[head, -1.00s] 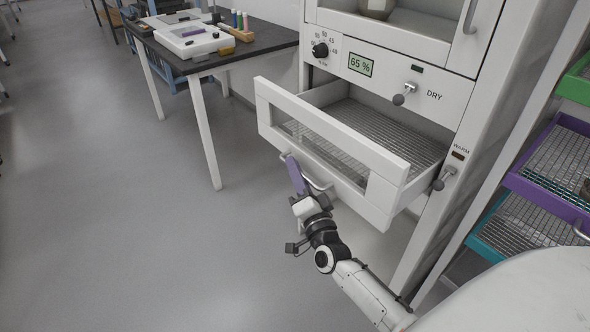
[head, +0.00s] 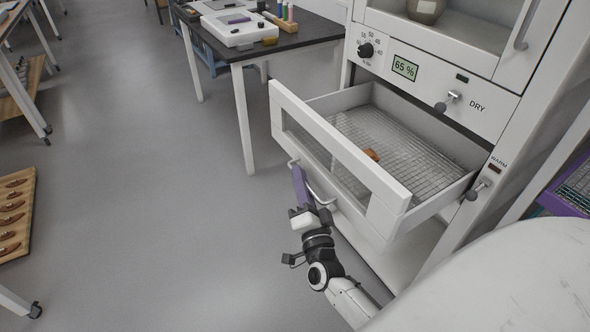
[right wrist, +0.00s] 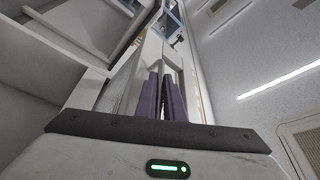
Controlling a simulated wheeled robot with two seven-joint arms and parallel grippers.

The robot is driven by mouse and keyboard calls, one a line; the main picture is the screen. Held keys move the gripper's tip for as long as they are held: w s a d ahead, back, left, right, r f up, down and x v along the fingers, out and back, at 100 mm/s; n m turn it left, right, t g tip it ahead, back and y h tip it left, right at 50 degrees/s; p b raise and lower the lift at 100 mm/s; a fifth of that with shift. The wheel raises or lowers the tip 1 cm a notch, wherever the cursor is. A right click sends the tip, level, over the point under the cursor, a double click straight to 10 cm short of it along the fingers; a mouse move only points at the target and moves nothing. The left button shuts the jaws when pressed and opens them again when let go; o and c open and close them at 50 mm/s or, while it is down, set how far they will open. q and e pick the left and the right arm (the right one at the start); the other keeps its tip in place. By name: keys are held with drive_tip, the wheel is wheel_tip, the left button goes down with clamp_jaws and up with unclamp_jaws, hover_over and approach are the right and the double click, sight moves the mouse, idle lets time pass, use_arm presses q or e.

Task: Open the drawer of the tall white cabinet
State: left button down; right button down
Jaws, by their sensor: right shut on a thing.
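The tall white cabinet (head: 480,110) stands at the right in the head view. Its drawer (head: 335,150) is pulled well out, and its wire-mesh floor shows. A small orange-brown piece (head: 371,154) lies on the mesh. My right gripper (head: 297,168), with purple fingers, is shut on the drawer's bar handle (head: 318,192) near its left end. In the right wrist view the purple fingers (right wrist: 161,98) are close together, pointing up along the drawer front. My left gripper is not in view.
A dark-topped table (head: 290,45) with a white device (head: 236,24) stands behind the drawer at left. The grey floor (head: 150,200) is clear in front. A wooden board with several brown pieces (head: 14,205) is at the far left. A purple tray (head: 562,198) is at right.

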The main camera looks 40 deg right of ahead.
drive_tip(key=shift+d+f, duration=0.1)
drive_tip(key=shift+d, duration=0.05)
drive_tip(key=c, duration=2.2)
unclamp_jaws()
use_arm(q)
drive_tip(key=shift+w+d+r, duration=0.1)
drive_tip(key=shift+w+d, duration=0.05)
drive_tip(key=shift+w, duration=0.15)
use_arm(e)
drive_tip(key=shift+o, duration=0.2)
drive_tip(key=shift+s, duration=0.1)
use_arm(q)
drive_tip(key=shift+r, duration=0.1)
use_arm(e)
drive_tip(key=v, duration=1)
